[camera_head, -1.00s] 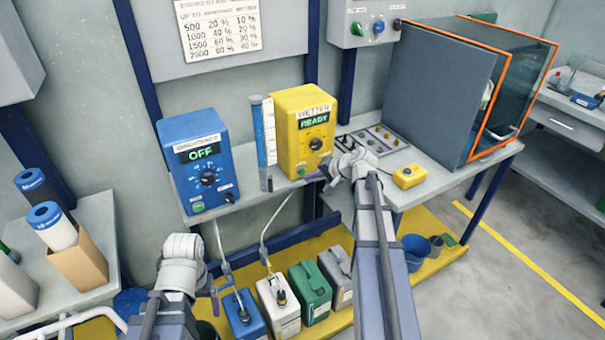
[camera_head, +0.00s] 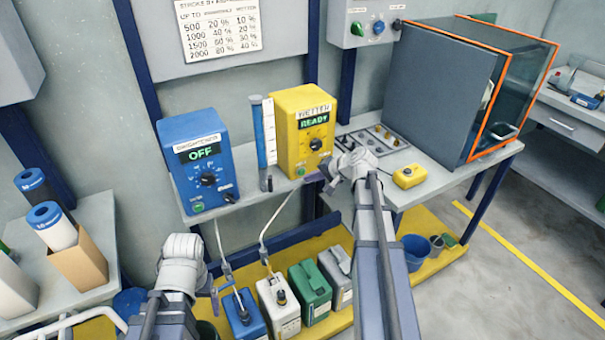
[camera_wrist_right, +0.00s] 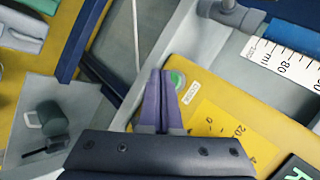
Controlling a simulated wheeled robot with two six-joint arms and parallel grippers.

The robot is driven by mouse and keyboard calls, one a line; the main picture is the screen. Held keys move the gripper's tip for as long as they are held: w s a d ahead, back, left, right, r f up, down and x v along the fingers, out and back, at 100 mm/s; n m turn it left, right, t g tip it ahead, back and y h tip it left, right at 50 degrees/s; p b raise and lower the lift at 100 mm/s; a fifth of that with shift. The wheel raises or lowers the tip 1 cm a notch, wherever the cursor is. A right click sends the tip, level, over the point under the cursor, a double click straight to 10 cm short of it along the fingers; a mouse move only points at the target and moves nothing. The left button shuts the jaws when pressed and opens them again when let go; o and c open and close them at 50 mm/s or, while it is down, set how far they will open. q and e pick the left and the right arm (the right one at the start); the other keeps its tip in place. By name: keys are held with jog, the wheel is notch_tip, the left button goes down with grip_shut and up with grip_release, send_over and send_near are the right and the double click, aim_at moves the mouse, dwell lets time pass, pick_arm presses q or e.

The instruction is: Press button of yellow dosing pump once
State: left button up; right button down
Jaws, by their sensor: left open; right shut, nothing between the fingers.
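The yellow dosing pump (camera_head: 285,130), labelled WETTER, stands on the shelf and its display (camera_head: 314,120) reads READY. Its green button (camera_head: 301,171) is low on the front, left of centre. The button also shows in the right wrist view (camera_wrist_right: 178,79). My right gripper (camera_head: 314,178) is shut and empty at the pump's lower front. My left gripper (camera_head: 215,290) is open, low in front of the shelf, away from the pump.
A blue pump (camera_head: 190,130) reading OFF stands left of the yellow one, with a measuring cylinder (camera_head: 265,145) between them. A small yellow box (camera_head: 409,176) sits to the right. Several canisters, including a green one (camera_head: 310,290), stand below. A grey-sided tank (camera_head: 440,90) is at the right.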

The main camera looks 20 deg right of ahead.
jog(key=shift+w, duration=0.15)
jog(key=shift+w, duration=0.25)
jog(key=shift+w, duration=0.5)
dwell(0.7)
dwell(0.3)
jog(key=shift+s, duration=0.95)
jog(key=s, duration=0.5)
jog(key=shift+d, duration=0.2)
dwell(0.5)
